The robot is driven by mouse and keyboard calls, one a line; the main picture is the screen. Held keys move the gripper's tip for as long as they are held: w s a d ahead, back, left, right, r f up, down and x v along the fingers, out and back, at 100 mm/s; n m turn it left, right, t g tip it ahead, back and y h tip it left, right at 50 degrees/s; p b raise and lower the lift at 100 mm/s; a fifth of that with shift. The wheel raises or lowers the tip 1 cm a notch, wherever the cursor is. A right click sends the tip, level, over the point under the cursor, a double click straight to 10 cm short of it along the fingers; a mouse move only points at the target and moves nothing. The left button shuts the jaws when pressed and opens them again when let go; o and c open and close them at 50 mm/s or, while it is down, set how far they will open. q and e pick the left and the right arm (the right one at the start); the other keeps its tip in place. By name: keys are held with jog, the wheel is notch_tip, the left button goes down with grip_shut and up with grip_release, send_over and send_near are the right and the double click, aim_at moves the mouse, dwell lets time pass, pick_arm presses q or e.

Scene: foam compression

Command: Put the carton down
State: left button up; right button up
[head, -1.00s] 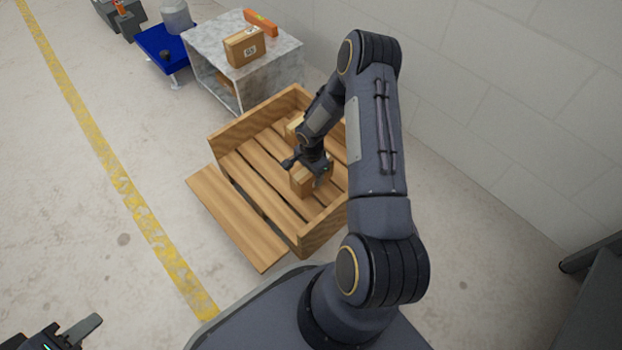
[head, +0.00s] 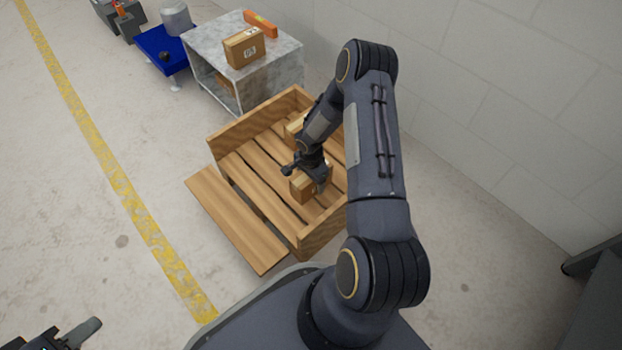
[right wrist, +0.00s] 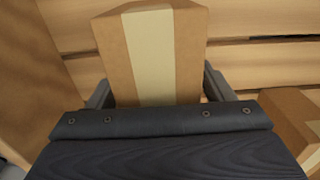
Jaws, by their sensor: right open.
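A brown carton (head: 303,188) stands on the slats of the wooden crate (head: 232,226), near its front side. My right gripper (head: 309,172) is just above this carton and partly hides it in the head view. In the right wrist view the carton (right wrist: 152,50), with a pale tape strip, sits between the two fingers of my right gripper (right wrist: 158,88). The jaws are open around it. My left gripper (head: 82,334) is at the bottom left of the head view, over the floor and away from the crate. Its jaw opening is not clear.
Another carton (head: 294,128) is farther back in the crate, partly behind my arm. A grey stand (head: 275,68) behind the crate bears a carton (head: 244,47) and an orange item (head: 260,23). A blue platform (head: 160,48) is beside it. The left floor is clear.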

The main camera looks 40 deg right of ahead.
notch_tip(320, 180, up, 12)
jog(key=p, duration=0.5)
jog(key=s+a+r+n+t, duration=0.1)
jog(key=s+a+r+n, duration=0.2)
jog(key=r, duration=0.9)
jog(key=s+a+r+n+t, duration=0.2)
jog(key=s+r+n, duration=0.1)
jog(key=r, duration=0.9)
jog(key=s+a+r+n+t+y, duration=0.1)
jog(key=s+a+r+n+y, duration=0.1)
jog(key=s+a+r+n, duration=0.2)
jog(key=s+a+r+n+t+y, duration=0.1)
jog(key=s+a+r+n, duration=0.3)
jog(key=s+a, duration=0.3)
jog(key=s+n, duration=0.1)
jog(key=s, duration=0.3)
jog(key=shift+r+t+y, duration=0.15)
jog(key=shift+t+y, duration=0.15)
jog(key=shift+y, duration=0.1)
notch_tip(320, 180, up, 38)
jog(key=p, duration=3.7)
jog(key=shift+f, duration=0.25)
